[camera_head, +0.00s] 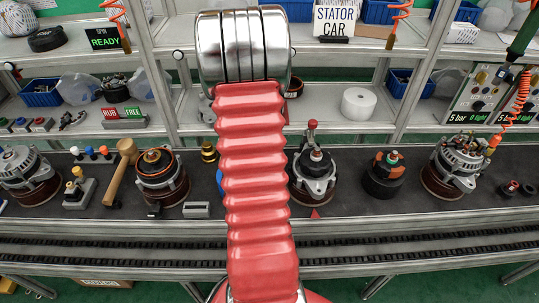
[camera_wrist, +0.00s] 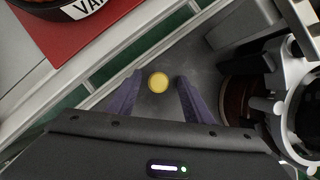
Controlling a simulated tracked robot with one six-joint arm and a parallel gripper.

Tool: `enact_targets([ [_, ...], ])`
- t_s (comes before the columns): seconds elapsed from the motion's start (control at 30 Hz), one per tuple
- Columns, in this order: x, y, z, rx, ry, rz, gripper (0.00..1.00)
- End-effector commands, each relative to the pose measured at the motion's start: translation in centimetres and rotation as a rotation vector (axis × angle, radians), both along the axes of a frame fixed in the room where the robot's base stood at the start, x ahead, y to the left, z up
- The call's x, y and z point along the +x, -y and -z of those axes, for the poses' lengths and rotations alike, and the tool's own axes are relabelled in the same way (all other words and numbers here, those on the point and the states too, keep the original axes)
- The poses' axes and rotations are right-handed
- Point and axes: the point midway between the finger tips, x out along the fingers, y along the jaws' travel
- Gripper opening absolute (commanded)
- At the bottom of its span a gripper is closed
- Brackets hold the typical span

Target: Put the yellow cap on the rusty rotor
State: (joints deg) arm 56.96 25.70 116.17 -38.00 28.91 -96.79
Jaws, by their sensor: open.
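In the wrist view, a round yellow cap (camera_wrist: 158,82) shows between the two purple fingers of my gripper (camera_wrist: 156,84), seen from above. The fingers are apart, with a gap on each side of it; I cannot tell its height relative to the fingertips. In the head view my red arm hides the gripper. A black part with orange-brown pieces and a green top (camera_head: 385,172) stands right of centre on the bench; I cannot tell whether it is the rusty rotor. A yellow-topped dark piece (camera_head: 208,152) stands just left of my arm.
A silver alternator housing (camera_wrist: 300,100) is close on the right in the wrist view. A red plate (camera_wrist: 85,35) with a dark round part is at upper left. In the head view, a wooden mallet (camera_head: 126,152) and several alternator units line the dark bench (camera_head: 350,210).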

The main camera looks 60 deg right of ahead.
Motion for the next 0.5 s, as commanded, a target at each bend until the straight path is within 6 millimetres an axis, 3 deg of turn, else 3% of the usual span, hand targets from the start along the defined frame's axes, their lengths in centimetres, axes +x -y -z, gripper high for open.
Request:
enact_targets([
  [0.4, -0.02, -0.01, -0.03, 0.000, 0.000, 0.000, 0.46],
  [0.5, -0.02, -0.01, -0.03, 0.000, 0.000, 0.000, 0.40],
])
